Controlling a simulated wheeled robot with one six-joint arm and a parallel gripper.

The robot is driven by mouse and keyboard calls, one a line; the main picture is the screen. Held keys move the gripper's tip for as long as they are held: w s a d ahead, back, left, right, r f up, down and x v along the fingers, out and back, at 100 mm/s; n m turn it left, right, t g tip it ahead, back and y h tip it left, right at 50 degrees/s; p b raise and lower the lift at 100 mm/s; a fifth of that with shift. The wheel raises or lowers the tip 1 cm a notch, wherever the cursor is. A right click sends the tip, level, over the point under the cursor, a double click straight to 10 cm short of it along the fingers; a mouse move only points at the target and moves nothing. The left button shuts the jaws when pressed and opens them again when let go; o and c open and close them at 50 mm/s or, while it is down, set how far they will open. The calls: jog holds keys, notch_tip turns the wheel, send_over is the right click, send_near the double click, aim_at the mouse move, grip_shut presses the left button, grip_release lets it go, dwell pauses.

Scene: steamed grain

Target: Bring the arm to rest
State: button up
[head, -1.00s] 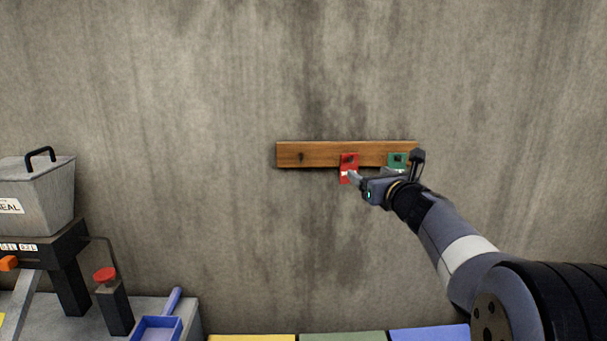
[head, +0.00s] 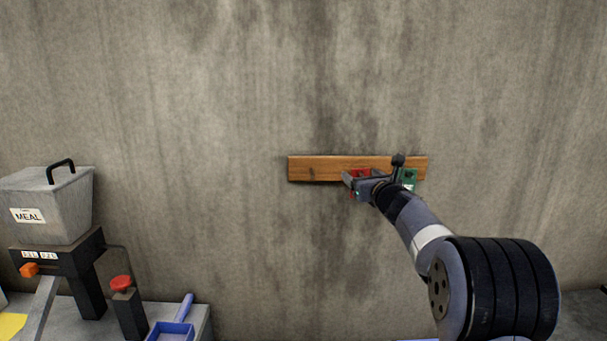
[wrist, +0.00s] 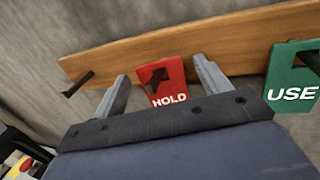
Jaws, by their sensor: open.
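My gripper (head: 352,183) is raised in front of the wooden peg rail (head: 315,169) on the wall. In the wrist view my gripper (wrist: 164,88) is open, its two fingers apart. A red HOLD tag (wrist: 168,84) hangs on a peg and shows between the fingers; I cannot tell whether they touch it. In the head view the red tag (head: 361,173) is partly hidden behind my gripper. A green USE tag (wrist: 292,82) hangs to its right, and the green tag (head: 408,178) also shows in the head view.
A bare peg (wrist: 78,85) sticks out at the rail's left end. At the left stand a grey MEAL hopper (head: 45,205), a post with a red button (head: 121,283) and a blue scoop (head: 172,329) on a grey bench. The wall between is clear.

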jog(key=shift+s, duration=0.35)
jog(key=shift+w, duration=0.15)
